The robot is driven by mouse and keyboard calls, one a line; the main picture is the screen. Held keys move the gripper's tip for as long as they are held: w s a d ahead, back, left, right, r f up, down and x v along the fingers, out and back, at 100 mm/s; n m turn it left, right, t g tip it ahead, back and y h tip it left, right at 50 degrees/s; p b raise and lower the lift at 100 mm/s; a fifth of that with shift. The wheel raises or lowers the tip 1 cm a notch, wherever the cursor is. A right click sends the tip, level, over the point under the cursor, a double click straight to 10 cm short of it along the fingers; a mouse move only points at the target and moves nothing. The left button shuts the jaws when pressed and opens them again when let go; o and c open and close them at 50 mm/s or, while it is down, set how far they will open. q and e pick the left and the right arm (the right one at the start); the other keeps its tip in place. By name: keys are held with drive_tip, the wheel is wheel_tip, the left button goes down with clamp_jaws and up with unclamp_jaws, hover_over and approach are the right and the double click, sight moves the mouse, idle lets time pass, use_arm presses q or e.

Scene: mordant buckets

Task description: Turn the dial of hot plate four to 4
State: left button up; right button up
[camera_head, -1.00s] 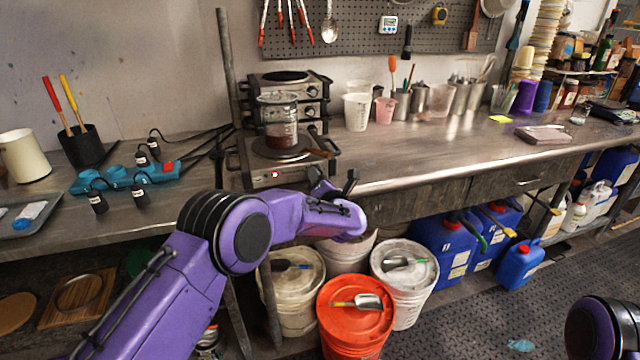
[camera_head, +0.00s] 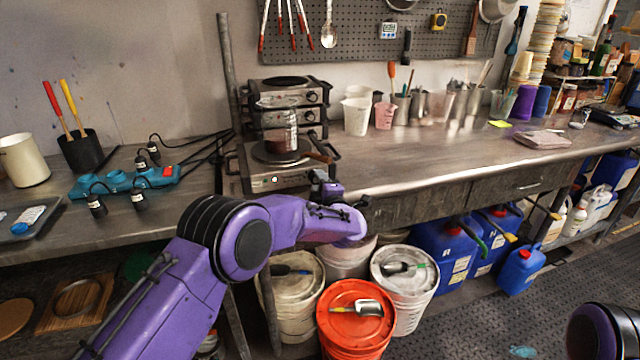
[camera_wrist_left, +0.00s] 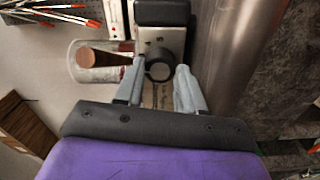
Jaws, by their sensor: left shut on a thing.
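The front hot plate (camera_head: 258,181) stands at the bench edge with a beaker (camera_head: 281,132) of dark red liquid on its round plate. Its number cannot be read for sure. My left gripper (camera_head: 322,184) is at the right end of its front panel, and its fingers are hard to make out there. In the left wrist view, the gripper (camera_wrist_left: 160,76) has one finger on each side of the round dark dial (camera_wrist_left: 158,65) and is shut on it. The dial's setting cannot be read. My right gripper is out of view.
More hot plates (camera_head: 312,97) are stacked behind. A blue power strip (camera_head: 125,181) with black plugs lies to the left. Cups (camera_head: 356,115) stand behind on the bench, whose middle is clear. Lidded buckets (camera_head: 356,312) stand below my left arm.

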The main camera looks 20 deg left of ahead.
use_arm(q)
drive_tip(key=m+p, duration=0.1)
drive_tip(key=m, duration=0.4)
drive_tip(key=shift+m, duration=0.3)
drive_tip(key=m+p, duration=0.1)
drive_tip(key=m, duration=0.4)
idle(0.4)
drive_tip(key=o, duration=1)
drive_tip(key=shift+o, duration=0.2)
drive_tip(key=b+v, duration=0.1)
drive_tip(key=v, duration=0.9)
drive_tip(key=shift+s+d, duration=0.2)
drive_tip(key=shift+d, duration=0.05)
